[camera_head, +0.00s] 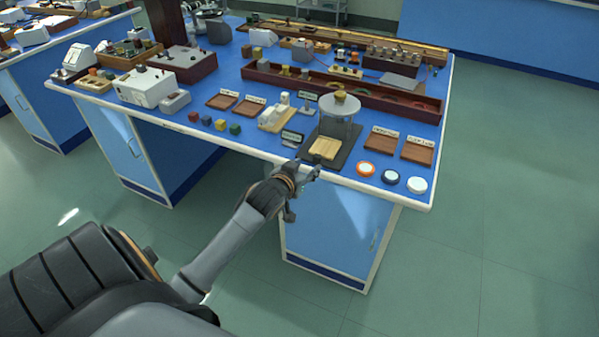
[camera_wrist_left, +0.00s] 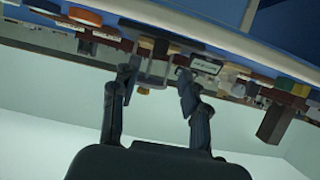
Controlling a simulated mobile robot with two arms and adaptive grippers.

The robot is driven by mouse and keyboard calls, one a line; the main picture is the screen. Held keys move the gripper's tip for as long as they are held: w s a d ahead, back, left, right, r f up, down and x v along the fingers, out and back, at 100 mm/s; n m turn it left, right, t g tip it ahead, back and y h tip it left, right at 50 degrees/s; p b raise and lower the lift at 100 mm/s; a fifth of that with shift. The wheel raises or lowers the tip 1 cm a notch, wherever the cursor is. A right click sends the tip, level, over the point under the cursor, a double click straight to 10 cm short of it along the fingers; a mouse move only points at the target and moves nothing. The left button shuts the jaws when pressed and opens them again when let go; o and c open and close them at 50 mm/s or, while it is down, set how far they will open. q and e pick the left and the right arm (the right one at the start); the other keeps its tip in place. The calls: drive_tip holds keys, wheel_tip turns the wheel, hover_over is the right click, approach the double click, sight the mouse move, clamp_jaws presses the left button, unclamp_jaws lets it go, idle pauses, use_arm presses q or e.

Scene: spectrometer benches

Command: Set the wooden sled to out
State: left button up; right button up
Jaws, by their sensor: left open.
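The wooden sled (camera_head: 325,148) is a small light-wood block on a dark base plate (camera_head: 342,158) at the bench's front edge. It sits at the near side of a stand with clear walls and a round pale top (camera_head: 340,104) with a yellowish knob. My left gripper (camera_head: 308,171) is at the bench edge, just in front and left of the sled, apart from it. In the left wrist view, which is upside down, its fingers (camera_wrist_left: 155,84) are spread and empty, with the stand beyond them. My right gripper is not in view.
A small dark sign (camera_head: 292,137) stands left of the plate. Two wooden trays (camera_head: 381,141) lie to its right. An orange-ringed disc (camera_head: 366,169), a dark one and a white one line the front edge. Colored cubes (camera_head: 220,125) sit to the left. Floor in front is clear.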

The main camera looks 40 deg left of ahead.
use_arm(q)
drive_tip(key=v, duration=0.4)
drive_tip(key=shift+s, duration=0.1)
drive_tip(key=shift+f, duration=0.1)
idle(0.3)
drive_tip(key=s+d+f+m+g, duration=0.15)
drive_tip(key=s+f, duration=0.25)
drive_tip(key=f, duration=0.7)
drive_tip(key=s+d+f+g+h, duration=0.15)
drive_tip(key=s+f, duration=0.25)
drive_tip(key=f, duration=0.7)
drive_tip(key=s+d+f+g, duration=0.2)
drive_tip(key=s+f+g, duration=0.15)
drive_tip(key=f, duration=0.65)
drive_tip(key=s+d+f+m+g, duration=0.1)
drive_tip(key=s+d+f, duration=0.2)
drive_tip(key=s+f, duration=0.3)
drive_tip(key=s+d+f+m+g+h, duration=0.1)
drive_tip(key=s+f, duration=0.6)
drive_tip(key=s, duration=0.9)
drive_tip(key=s+d+f+m+g, duration=0.1)
drive_tip(key=s+d+f+g, duration=0.2)
drive_tip(key=s+d+f, duration=0.3)
drive_tip(key=s, duration=0.5)
drive_tip(key=shift+f+m, duration=0.2)
drive_tip(key=shift+m, duration=0.15)
